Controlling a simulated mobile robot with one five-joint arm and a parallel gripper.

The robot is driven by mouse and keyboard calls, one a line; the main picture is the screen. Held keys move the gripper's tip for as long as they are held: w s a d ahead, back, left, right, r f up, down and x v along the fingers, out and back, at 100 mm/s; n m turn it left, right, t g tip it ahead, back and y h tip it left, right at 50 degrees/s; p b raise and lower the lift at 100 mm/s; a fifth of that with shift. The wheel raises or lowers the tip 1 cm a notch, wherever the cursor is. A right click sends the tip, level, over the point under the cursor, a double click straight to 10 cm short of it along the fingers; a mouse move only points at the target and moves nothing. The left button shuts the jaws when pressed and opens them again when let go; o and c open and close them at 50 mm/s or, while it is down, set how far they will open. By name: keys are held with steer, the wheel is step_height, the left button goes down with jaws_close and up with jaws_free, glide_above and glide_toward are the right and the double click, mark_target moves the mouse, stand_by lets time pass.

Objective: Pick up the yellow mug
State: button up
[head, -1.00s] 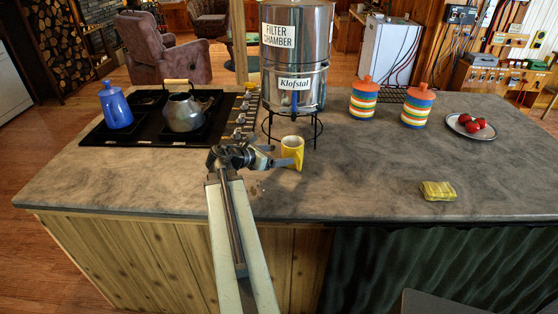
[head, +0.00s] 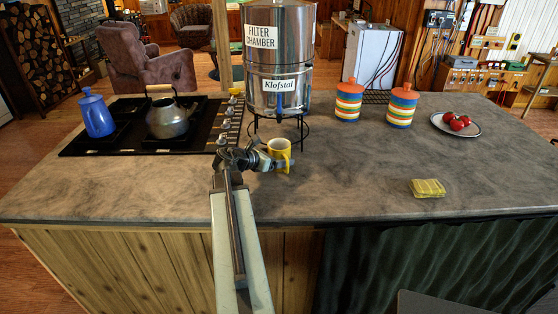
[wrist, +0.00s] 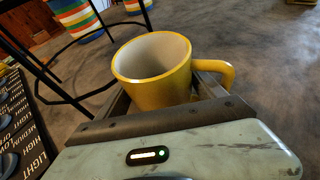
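The yellow mug (head: 279,149) stands upright on the grey counter, in front of the metal water filter's stand. My gripper (head: 275,163) reaches it low from the left in the head view. In the wrist view the mug (wrist: 160,82) is between my two fingers (wrist: 165,103), one on each side. Its pale inside shows empty, and its handle points right, over the right finger. The fingers look spread around the mug; firm contact is not visible. The mug's lower part is hidden by my gripper.
The water filter (head: 279,60) stands on a black wire stand (head: 306,133) close behind the mug. The stove (head: 110,140) with a kettle (head: 167,118) is left. Two striped jars (head: 348,103), a plate of red fruit (head: 441,124) and a yellow cloth (head: 427,188) are right. The front counter is clear.

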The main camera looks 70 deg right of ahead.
steer(key=c, duration=1.4)
steer(key=shift+o, duration=0.2)
steer(key=shift+r, duration=0.1)
